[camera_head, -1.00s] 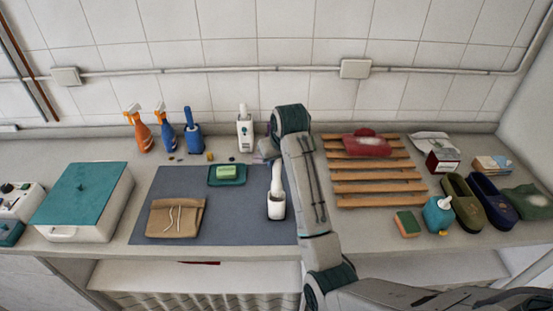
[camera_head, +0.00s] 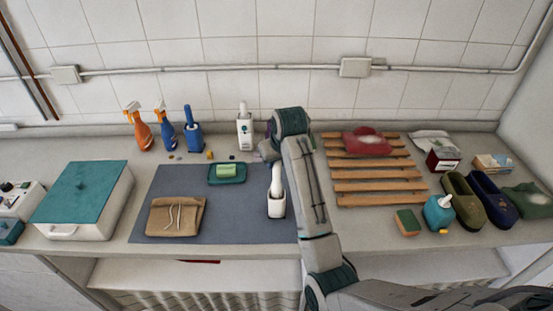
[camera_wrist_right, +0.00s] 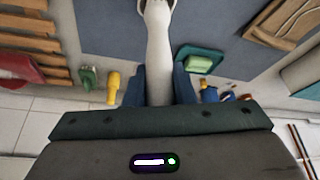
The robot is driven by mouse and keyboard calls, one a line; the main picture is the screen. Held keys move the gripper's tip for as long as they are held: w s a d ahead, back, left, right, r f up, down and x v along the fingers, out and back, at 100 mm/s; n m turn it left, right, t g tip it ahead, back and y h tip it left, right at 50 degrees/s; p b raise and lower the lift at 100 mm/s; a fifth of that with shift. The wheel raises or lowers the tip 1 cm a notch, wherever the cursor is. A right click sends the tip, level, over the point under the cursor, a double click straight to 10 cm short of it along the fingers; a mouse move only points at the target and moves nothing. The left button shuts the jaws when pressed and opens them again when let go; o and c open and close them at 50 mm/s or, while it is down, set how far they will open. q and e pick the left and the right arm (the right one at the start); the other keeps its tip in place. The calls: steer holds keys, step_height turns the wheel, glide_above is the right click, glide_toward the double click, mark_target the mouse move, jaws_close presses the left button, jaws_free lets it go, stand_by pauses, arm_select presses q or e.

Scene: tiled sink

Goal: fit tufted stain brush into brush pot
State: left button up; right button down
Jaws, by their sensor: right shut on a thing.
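The tufted stain brush shows as a long white handle (camera_head: 277,178); it also shows in the right wrist view (camera_wrist_right: 158,45). Its lower end meets the mouth of the white brush pot (camera_head: 276,207), and the tufts are hidden. The pot's rim shows at the top of the wrist view (camera_wrist_right: 174,5). I cannot tell how deep the brush sits. The pot stands on the grey mat. My right gripper (camera_wrist_right: 158,90) is shut on the upper handle, its blue fingers on either side; the arm partly hides it in the head view. My left gripper is not in view.
A green soap on a teal dish (camera_head: 227,180) and a folded brown cloth (camera_head: 175,217) lie on the grey mat (camera_head: 235,225). A white bottle (camera_head: 244,130) and a blue brush holder (camera_head: 193,135) stand behind. A wooden slatted rack (camera_head: 375,187) is to the right.

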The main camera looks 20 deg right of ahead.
mark_target(277, 180)
steer(key=shift+f+b, duration=0.55)
steer(key=shift+f, duration=3.45)
steer(key=c, duration=1.1)
jaws_free()
steer(key=shift+c, duration=0.2)
steer(key=b+v, duration=0.3)
steer(key=v, duration=0.5)
steer(key=shift+s+r, duration=0.1)
steer(key=shift+p+v, duration=0.7)
steer(key=shift+v, duration=0.15)
steer(key=shift+s+d+r, duration=0.1)
steer(key=shift+s+r, duration=0.1)
steer(key=shift+r, duration=0.25)
steer(key=shift+f, duration=0.1)
